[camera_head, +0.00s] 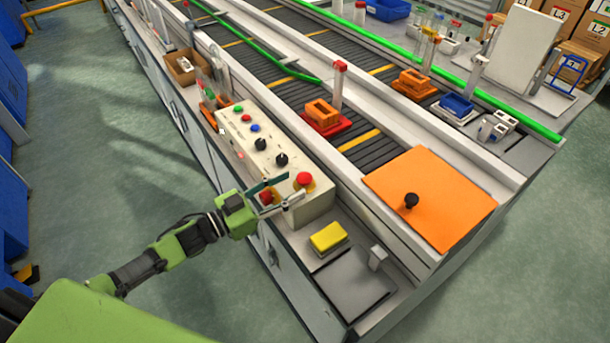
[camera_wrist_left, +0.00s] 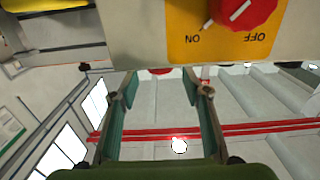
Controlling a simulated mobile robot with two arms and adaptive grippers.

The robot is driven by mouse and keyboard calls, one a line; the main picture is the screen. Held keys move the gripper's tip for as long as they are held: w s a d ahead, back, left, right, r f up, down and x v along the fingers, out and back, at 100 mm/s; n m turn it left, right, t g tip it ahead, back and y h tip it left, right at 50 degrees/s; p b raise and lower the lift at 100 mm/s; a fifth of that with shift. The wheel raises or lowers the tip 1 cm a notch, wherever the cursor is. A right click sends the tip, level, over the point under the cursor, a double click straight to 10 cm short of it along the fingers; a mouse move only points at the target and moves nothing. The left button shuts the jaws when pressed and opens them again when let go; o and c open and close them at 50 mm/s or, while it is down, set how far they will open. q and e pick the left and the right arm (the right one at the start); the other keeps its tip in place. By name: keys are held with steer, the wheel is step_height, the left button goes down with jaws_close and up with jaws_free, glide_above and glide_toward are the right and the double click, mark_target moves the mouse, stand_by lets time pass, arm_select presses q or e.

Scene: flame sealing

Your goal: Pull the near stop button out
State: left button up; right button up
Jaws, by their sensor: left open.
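The near stop button (camera_head: 304,179) is a red mushroom head on a yellow base, on top of the near end of the beige control box (camera_head: 318,205). My left gripper (camera_head: 284,190) is open, with its fingers beside the button at the box's near-left edge. In the left wrist view, a sliver of red (camera_wrist_left: 160,71) shows over the box edge between the spread fingers (camera_wrist_left: 160,92); it looks like the button. I cannot tell whether the fingers touch it. A red rotary switch (camera_wrist_left: 243,9) on a yellow ON/OFF plate sits on the box side. My right gripper is not in view.
Black knobs (camera_head: 282,159) and small coloured buttons line the box top. A yellow block (camera_head: 328,237) lies on the bench to the right. An orange plate (camera_head: 432,203) with a black knob covers the conveyor end. Floor is clear at left.

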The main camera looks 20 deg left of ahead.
mark_target(298, 181)
arm_select(q)
steer(key=x, duration=0.4)
steer(key=shift+w+d, duration=0.45)
steer(key=shift+w, duration=0.15)
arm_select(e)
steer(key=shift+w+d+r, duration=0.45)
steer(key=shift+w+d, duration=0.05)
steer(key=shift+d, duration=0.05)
